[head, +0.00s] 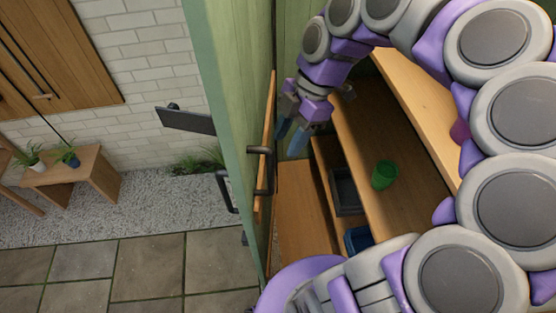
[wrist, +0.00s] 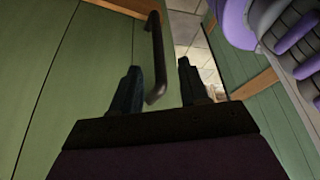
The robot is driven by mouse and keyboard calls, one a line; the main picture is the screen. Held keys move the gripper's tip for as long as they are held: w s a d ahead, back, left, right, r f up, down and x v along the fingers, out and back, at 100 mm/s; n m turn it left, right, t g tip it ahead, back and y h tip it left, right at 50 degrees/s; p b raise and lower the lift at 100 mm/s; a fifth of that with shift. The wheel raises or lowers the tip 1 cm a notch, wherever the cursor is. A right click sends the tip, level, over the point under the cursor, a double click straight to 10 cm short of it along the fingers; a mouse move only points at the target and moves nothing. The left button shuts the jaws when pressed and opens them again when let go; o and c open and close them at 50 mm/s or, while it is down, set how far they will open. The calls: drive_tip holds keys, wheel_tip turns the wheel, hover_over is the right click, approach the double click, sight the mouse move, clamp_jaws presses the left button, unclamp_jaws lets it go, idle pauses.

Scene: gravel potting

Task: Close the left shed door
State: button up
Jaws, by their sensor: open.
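The left shed door (head: 232,110) is green and stands open, seen nearly edge-on in the head view. It has a dark bar handle (head: 262,168) on its inner side and another dark handle (head: 226,192) on its outer side. My gripper (head: 290,135) is inside the shed, to the right of the door. In the wrist view the green door panel (wrist: 75,75) fills the left, and a dark handle (wrist: 155,55) shows between the fingers of my open gripper (wrist: 158,78). I cannot tell how far beyond the fingertips it is.
Wooden shelves (head: 365,150) inside the shed hold a green cup (head: 384,175), a grey bin (head: 345,190) and a blue bin (head: 357,238). Outside are paving slabs (head: 140,270), gravel and a small wooden bench (head: 80,178) with potted plants.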

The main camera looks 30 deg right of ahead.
drive_tip(key=x, duration=0.7)
drive_tip(key=shift+a, duration=0.25)
drive_tip(key=shift+f, duration=0.1)
drive_tip(key=shift+c, duration=0.3)
drive_tip(key=shift+a, duration=0.15)
drive_tip(key=c, duration=0.5)
drive_tip(key=shift+b, duration=0.3)
clamp_jaws()
